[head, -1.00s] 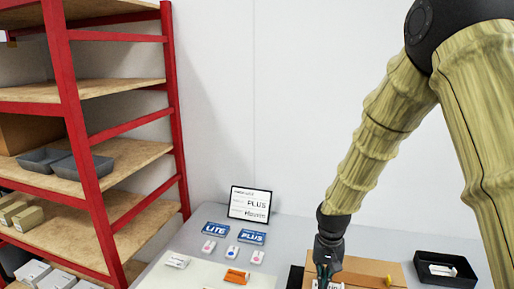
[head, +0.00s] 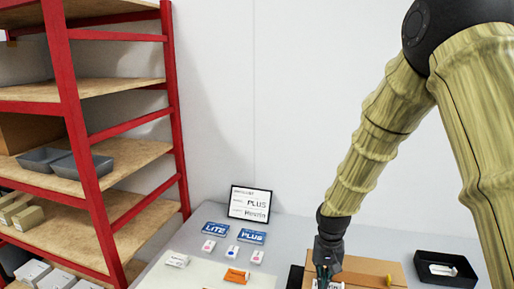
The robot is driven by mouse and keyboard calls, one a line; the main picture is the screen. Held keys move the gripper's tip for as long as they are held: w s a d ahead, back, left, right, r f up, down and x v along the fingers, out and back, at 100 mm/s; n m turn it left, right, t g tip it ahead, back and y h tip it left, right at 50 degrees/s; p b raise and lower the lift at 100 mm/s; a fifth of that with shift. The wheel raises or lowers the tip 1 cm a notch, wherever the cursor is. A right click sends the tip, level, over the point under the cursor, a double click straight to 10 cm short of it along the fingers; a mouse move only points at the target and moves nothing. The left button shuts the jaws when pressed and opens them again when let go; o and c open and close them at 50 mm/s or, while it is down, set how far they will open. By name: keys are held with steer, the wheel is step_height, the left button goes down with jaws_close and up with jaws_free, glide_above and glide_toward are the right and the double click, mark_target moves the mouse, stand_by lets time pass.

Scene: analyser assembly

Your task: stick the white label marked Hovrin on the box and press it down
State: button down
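The brown cardboard box (head: 372,267) lies on the table at the bottom right, cut off by the frame's lower edge. My gripper (head: 325,279) points down over the box's left part. A white label with dark letters (head: 329,284) shows right at its fingertips, partly hidden by the fingers and cut off by the edge. I cannot read its full text, nor tell whether the fingers hold it or press on it. The framed sign (head: 249,204) at the back shows the words PLUS and Hovrin.
Blue LITE (head: 216,229) and PLUS (head: 252,237) cards lie in front of the sign, with several small white pieces before them. An orange item (head: 236,276) lies left of the box. A black tray (head: 446,270) stands right. A red shelf (head: 90,150) rises at left.

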steer(key=shift+f, duration=0.8)
stand_by(1.1)
steer(key=shift+r, duration=0.15)
steer(key=shift+r+p, duration=2.3)
steer(key=shift+r, duration=0.65)
steer(key=shift+f, duration=0.1)
